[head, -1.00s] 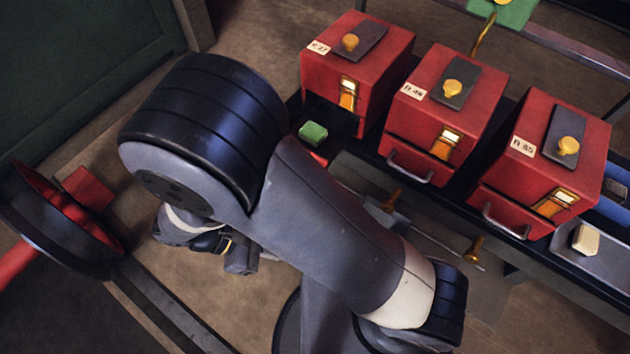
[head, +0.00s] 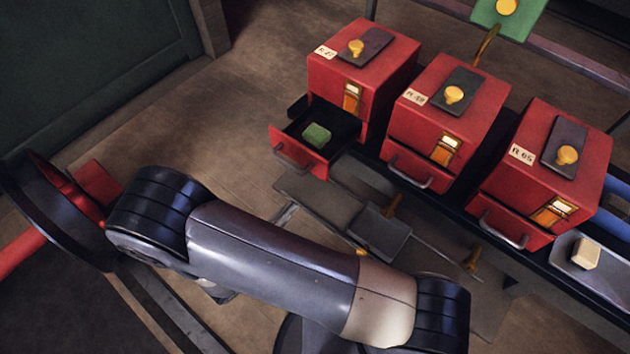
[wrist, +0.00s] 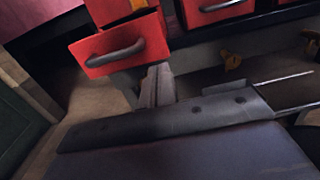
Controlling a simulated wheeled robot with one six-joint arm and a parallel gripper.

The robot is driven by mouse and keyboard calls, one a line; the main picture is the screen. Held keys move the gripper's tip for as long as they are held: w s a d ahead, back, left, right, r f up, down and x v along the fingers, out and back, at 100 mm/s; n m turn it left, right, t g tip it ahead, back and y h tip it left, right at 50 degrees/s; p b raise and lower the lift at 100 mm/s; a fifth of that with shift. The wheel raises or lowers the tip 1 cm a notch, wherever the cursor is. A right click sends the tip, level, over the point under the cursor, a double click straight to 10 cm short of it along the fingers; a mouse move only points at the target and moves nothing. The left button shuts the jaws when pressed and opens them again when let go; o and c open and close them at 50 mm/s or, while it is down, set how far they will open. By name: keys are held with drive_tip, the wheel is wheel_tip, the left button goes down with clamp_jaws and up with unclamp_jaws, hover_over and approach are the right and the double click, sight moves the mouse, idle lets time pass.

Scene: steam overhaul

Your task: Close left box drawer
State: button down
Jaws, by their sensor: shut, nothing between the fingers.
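The left red box (head: 392,72) has its drawer (head: 290,150) pulled out toward me in the head view. A green block (head: 317,134) lies inside the open drawer. In the wrist view the drawer's red front (wrist: 149,37) and grey bar handle are at the upper left. My gripper (wrist: 160,68) is shut and empty, its grey fingers pointing toward the drawer, a little below and right of the handle in the picture. I cannot tell whether they touch it.
The middle box (head: 455,130) and right box (head: 590,165) stand to the right, their drawers apparently in. A grey tray (head: 380,235) and brass knobs sit below the shelf. Floor is clear left of the boxes.

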sight(323, 174)
drive_tip(key=x, duration=1)
drive_tip(key=shift+w+d+p, duration=0.1)
drive_tip(key=shift+d+p, duration=0.05)
drive_tip(key=shift+p, duration=0.25)
drive_tip(key=b+x, duration=0.3)
drive_tip(key=x, duration=1.1)
drive_tip(key=shift+w+d+r, duration=0.1)
drive_tip(key=shift+w+d, duration=0.35)
drive_tip(key=shift+w, duration=0.1)
drive_tip(key=shift+r, duration=0.1)
